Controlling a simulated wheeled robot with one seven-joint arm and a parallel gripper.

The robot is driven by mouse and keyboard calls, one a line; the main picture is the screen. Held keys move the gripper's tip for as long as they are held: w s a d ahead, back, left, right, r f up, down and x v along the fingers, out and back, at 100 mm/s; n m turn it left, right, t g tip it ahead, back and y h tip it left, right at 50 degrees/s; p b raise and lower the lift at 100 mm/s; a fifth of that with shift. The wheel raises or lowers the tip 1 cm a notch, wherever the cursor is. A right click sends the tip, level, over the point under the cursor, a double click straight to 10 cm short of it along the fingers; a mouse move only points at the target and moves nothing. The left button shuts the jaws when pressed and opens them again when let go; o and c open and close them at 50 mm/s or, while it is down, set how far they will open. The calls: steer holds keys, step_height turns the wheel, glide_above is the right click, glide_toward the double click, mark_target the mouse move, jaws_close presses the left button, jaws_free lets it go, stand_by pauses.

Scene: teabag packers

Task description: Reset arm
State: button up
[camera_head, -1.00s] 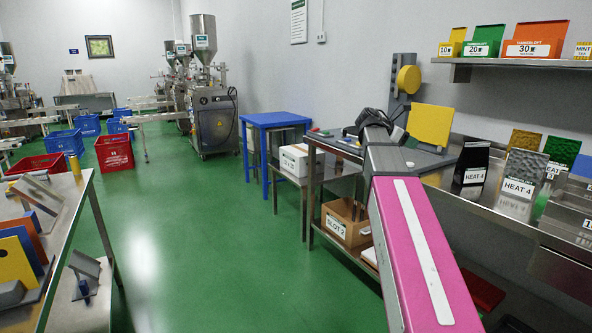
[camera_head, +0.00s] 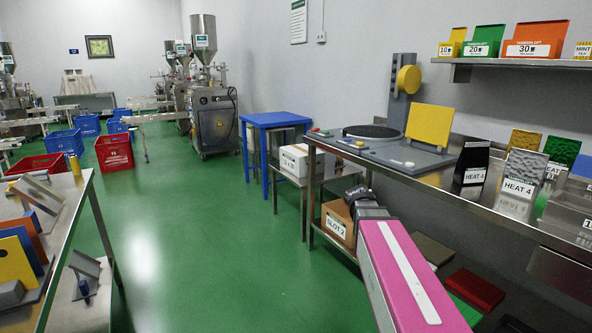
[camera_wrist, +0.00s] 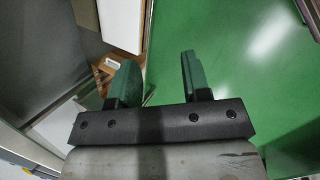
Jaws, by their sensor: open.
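My gripper (camera_head: 357,193) is at the end of my pink and grey arm in the head view, in front of the steel workbench (camera_head: 432,192) and below its top. In the wrist view my gripper (camera_wrist: 158,72) shows two green fingers spread apart with nothing between them. Green floor (camera_wrist: 225,60) lies beyond the right finger. The left finger overlaps the view of a cardboard box and a steel surface. In the head view my gripper partly covers the cardboard box (camera_head: 337,222) labelled "SLOT 2" on the lower shelf.
A blue table (camera_head: 277,120) and a white box (camera_head: 292,160) stand behind. The green floor (camera_head: 200,230) at left is free.

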steer(key=s+a+f+m+y, duration=0.2)
steer(key=s+a+f+m, duration=0.2)
steer(key=s+f, duration=0.2)
steer(key=s+a+f+m+g+y, duration=0.1)
steer(key=s+a+f+m+y, duration=0.2)
steer(key=f, duration=0.6)
steer(key=s+a+m, duration=0.2)
steer(key=s, duration=0.1)
steer(key=shift+s+a+f+g, duration=0.15)
steer(key=shift+s+f+g, duration=0.15)
steer(key=shift+f, duration=0.1)
